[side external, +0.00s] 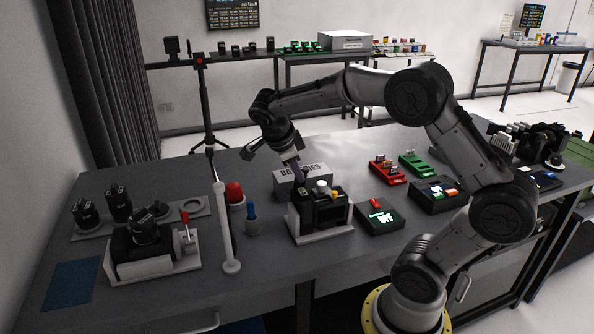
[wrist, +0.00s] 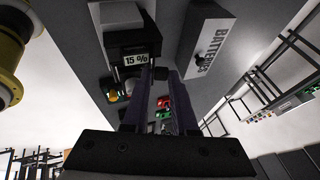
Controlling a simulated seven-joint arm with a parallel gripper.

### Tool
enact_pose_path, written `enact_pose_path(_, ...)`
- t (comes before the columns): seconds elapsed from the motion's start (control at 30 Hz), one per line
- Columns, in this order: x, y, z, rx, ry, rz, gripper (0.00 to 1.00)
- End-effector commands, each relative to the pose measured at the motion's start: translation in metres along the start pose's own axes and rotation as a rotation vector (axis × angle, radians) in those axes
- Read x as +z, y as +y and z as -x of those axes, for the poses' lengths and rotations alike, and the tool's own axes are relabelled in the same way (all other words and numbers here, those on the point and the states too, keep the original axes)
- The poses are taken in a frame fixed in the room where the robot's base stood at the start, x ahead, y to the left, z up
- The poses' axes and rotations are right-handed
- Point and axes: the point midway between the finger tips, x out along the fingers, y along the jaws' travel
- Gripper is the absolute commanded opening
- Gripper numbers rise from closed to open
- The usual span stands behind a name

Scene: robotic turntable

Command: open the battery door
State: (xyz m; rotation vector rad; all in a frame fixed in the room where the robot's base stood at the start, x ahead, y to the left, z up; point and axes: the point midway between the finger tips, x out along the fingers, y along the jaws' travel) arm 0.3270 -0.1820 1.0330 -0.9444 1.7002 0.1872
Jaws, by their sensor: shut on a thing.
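The black device (side external: 322,208) sits in a white stand (side external: 322,234) at the middle of the table in the side external view. In the wrist view the device (wrist: 128,42) shows a "15 %" display (wrist: 136,60) at the upper left. My gripper (side external: 299,181) points down at the device's back left edge. In the wrist view my gripper (wrist: 160,74) is shut on a small dark part (wrist: 160,73) beside the display. That part looks like the battery door's edge or tab, but its outline is unclear. The fingers hide much of the contact, and I cannot tell how far the door is open.
A white box marked "BATTERIES" (side external: 287,183) stands just behind the device. A dark tray with a green display (side external: 380,216) is close on the right.

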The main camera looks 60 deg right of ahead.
Motion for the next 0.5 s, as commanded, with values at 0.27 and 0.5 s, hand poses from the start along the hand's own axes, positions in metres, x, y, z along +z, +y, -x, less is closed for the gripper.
enact_pose_path(0.27, 0.001, -0.013, -0.003, 0.142, 0.000, 0.055, 0.00)
enact_pose_path(0.5, 0.003, -0.025, -0.008, 0.307, 0.000, 0.124, 0.00)
